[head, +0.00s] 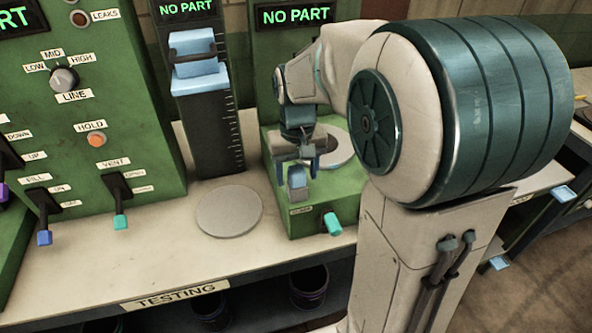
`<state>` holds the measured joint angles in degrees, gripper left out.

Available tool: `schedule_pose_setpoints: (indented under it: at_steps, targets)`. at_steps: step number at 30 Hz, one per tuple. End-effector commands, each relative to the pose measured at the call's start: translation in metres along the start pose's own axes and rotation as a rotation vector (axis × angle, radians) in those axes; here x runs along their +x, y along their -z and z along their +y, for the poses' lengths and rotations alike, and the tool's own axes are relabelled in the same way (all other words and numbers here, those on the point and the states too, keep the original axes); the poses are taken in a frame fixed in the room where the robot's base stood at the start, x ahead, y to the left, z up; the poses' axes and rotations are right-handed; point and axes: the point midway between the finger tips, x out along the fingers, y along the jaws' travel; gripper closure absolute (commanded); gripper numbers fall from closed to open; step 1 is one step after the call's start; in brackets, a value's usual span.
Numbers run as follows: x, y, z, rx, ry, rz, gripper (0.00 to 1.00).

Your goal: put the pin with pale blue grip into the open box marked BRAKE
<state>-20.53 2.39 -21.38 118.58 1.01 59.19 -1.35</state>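My gripper (298,169) is over the green fixture at the middle of the head view, pointing down. Its dark blue fingers are apart. A small block with a pale blue top (297,178) shows just below and between them, at the front of the fixture. It may be the pale blue grip of the pin, but the view is too small to be sure. I see a gap beside it and cannot tell whether a finger touches it. No box marked BRAKE is in view.
The green fixture (318,205) has a teal knob (332,223) at its front. A grey disc (229,211) lies on the bench (150,245) marked TESTING. A green control panel (115,130) with levers stands left. A black gauge column (212,130) stands behind. Dark bins (308,287) sit below.

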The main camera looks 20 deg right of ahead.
Motion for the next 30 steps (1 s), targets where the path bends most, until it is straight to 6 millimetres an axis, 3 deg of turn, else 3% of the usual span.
schedule_pose_setpoints:
  at_steps: [11,24,30]
  targets:
    - [-0.009,0.001,0.000,0.000,0.001,0.002,0.42]
    - [-0.101,0.001,0.000,0.000,0.000,0.005,0.42]
    - [-0.130,0.001,0.000,0.001,0.000,0.002,0.42]
